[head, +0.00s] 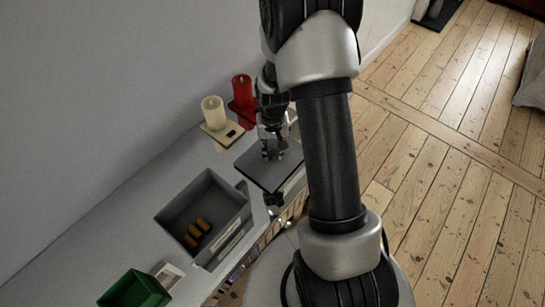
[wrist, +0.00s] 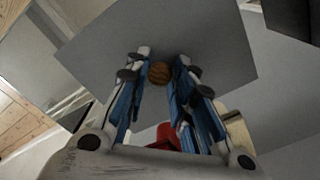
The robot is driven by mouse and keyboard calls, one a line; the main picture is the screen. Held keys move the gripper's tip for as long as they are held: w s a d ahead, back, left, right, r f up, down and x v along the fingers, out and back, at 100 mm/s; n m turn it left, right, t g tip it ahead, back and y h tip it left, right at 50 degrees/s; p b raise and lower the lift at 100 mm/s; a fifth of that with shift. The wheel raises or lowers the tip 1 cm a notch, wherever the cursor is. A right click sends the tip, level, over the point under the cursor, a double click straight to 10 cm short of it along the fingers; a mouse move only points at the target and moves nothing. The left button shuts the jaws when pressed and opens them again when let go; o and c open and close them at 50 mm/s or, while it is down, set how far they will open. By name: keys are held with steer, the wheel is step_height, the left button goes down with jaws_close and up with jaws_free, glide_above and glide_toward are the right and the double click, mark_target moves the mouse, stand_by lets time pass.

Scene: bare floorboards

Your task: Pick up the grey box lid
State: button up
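The grey box lid (head: 258,174) is a flat dark grey plate on the right of the white surface, near its front edge. In the wrist view the lid (wrist: 225,50) fills the upper middle, with a round brown knob (wrist: 160,72) on it. My gripper (head: 273,148) is over the lid, pointing down. In the wrist view its fingers (wrist: 161,62) stand on either side of the knob, with narrow gaps showing. I cannot tell whether the lid is raised. The open grey box (head: 176,212) stands to the left, with brown cylinders (head: 197,232) inside.
A cream candle (head: 213,112) and a red candle (head: 242,91) stand behind the lid against the wall. A green container (head: 135,290) is at the front left. A small black object (head: 274,200) is beside the lid. Floorboards (head: 460,190) lie to the right.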

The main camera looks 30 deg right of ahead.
jaws_close()
steer(key=shift+r, duration=0.1)
